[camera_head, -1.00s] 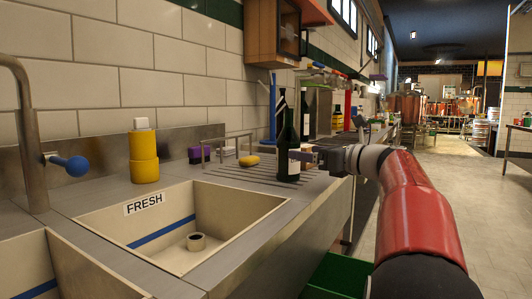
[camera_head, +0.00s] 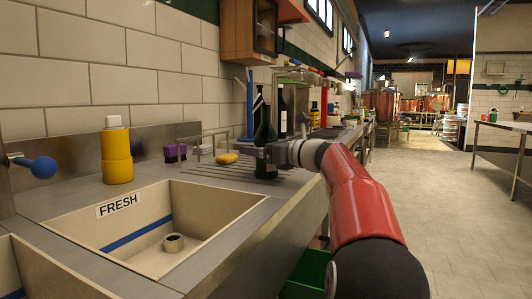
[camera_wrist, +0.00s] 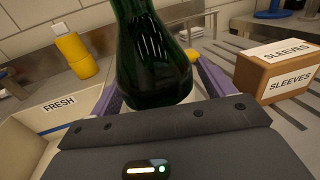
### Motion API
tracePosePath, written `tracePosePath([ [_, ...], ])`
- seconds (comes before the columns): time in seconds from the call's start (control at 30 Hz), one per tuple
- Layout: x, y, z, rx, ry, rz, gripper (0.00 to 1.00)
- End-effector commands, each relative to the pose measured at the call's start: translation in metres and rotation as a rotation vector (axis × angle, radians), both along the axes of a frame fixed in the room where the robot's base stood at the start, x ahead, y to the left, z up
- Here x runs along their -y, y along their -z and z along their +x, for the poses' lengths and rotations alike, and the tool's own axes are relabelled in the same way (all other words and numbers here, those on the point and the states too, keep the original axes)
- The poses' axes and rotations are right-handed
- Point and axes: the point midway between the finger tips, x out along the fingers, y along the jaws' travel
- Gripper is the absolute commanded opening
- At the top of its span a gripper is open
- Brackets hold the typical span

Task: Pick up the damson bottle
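A dark green bottle (camera_head: 264,128) stands upright on the ribbed drainboard, right of the sink. No wording on it can be read, so I cannot tell whether it is the damson bottle. My gripper (camera_head: 259,152) reaches it from the right, with a finger crossing in front of its body. In the wrist view the green bottle (camera_wrist: 153,60) stands between my two purple fingers (camera_wrist: 158,92). The fingers look apart, with a narrow gap on the right.
Another dark bottle (camera_head: 285,108) stands just behind. The FRESH sink (camera_head: 215,195) is open in front. The wrist view shows a SLEEVES box (camera_wrist: 262,75) at right.

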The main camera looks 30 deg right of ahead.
Motion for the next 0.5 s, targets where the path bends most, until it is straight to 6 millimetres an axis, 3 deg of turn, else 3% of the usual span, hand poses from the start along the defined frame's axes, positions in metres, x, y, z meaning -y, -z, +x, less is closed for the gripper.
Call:
tracePosePath([
  [0.07,0.0001,0.0,-0.0002,0.0,0.0,0.0,0.7],
  [0.4,0.0001,0.0001,-0.0004,0.0,0.0,0.0,0.26],
  [0.5,-0.0001,-0.0009,-0.0006,0.001,0.0,-0.001,0.23],
])
